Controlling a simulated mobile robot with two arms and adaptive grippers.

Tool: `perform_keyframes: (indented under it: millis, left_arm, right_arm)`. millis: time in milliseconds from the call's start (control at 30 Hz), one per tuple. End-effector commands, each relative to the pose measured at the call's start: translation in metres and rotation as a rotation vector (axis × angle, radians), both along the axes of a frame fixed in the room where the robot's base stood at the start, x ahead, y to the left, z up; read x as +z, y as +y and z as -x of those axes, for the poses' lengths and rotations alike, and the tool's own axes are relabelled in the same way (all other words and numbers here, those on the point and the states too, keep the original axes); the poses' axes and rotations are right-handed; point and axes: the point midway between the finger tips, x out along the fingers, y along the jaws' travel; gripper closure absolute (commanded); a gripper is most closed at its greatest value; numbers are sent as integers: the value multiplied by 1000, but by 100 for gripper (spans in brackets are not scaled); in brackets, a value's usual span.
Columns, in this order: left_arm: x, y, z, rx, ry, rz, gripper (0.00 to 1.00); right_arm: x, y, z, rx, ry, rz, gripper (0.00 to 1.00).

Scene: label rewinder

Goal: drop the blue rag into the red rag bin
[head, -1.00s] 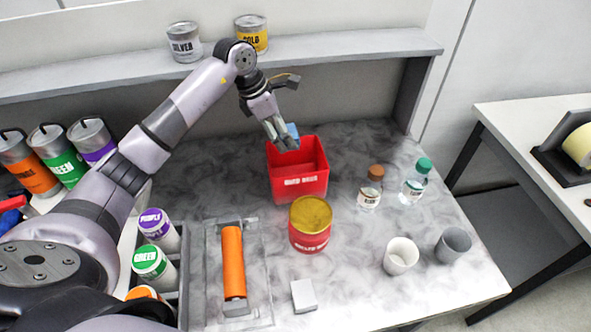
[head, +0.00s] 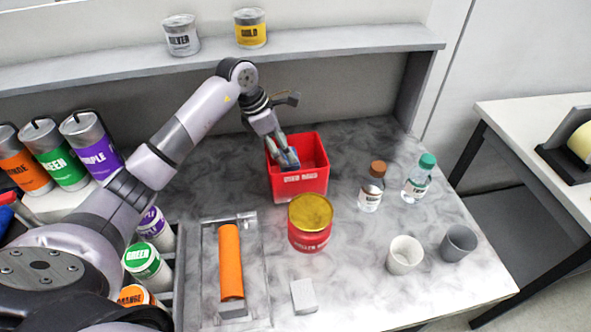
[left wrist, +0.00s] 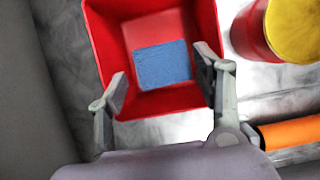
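The red rag bin (head: 299,183) stands on the marbled worktop, and it also shows in the left wrist view (left wrist: 113,37). The blue rag (left wrist: 163,65) is a flat blue rectangle inside the bin in the left wrist view; in the head view my gripper mostly covers it. My left gripper (head: 287,160) points down into the bin's opening. In the left wrist view its fingers (left wrist: 162,68) are spread, one on each side of the rag, with visible gaps to it. My right gripper is in neither view.
A red tin with a yellow lid (head: 310,224) stands just in front of the bin. Two bottles (head: 371,190) and two cups (head: 404,255) stand to the right. An orange roller (head: 231,262) lies in a tray in front. A shelf (head: 330,46) runs behind.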

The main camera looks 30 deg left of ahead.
Motion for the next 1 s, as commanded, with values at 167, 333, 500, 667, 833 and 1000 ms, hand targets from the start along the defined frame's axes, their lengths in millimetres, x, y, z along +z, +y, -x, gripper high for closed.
perform_keyframes:
  millis: [167,333,500,667,833,1000]
  left_arm:
    - [0,0,0,0,0,0,25]
    - [0,0,0,0,0,0,21]
    - [0,0,0,0,0,0,21]
    - [10,4,2,0,-3,-2,21]
    - [40,14,9,1,-5,-4,21]
    - [74,25,17,1,-4,-3,21]
  right_arm:
    - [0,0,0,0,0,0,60]
    - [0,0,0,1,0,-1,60]
    - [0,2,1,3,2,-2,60]
    - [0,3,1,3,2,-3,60]
    - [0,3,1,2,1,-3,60]
    - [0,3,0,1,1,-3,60]
